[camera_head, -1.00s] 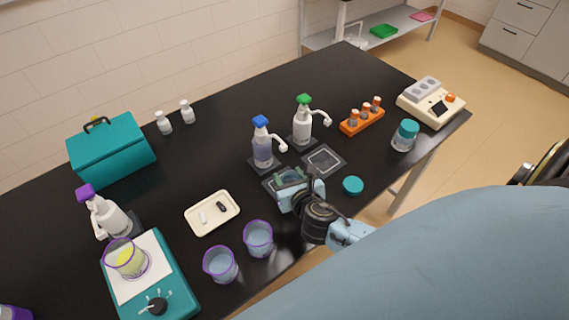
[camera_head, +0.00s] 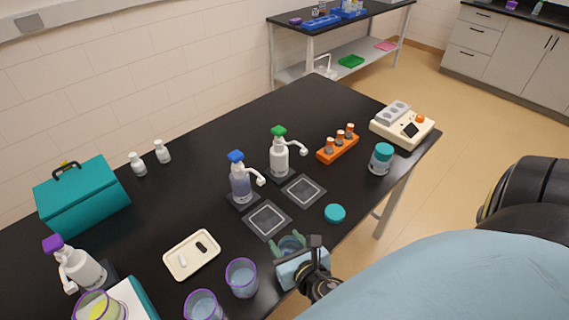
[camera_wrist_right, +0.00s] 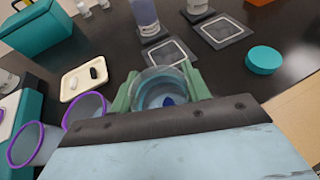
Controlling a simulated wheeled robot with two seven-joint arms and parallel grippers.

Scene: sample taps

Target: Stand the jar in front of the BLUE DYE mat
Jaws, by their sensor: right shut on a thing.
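My right gripper (camera_head: 288,243) is shut on a clear open jar (camera_head: 291,246), with a green finger on either side of it. In the right wrist view the jar (camera_wrist_right: 160,88) has something blue inside. The jar is near the table's front edge, apart from the mats. The blue-capped dispenser (camera_head: 241,180) has a bare dark mat (camera_head: 267,220) with a pale outlined square in front of it; no lettering is readable. A similar mat (camera_head: 303,190) lies before the green-capped dispenser (camera_head: 280,155). My left gripper is not in view.
Purple-rimmed beakers (camera_head: 241,278) stand left of the jar. A cream tray (camera_head: 192,255) lies behind them. A loose teal lid (camera_head: 335,213) and a teal-lidded jar (camera_head: 381,158) are to the right. Both mats are clear.

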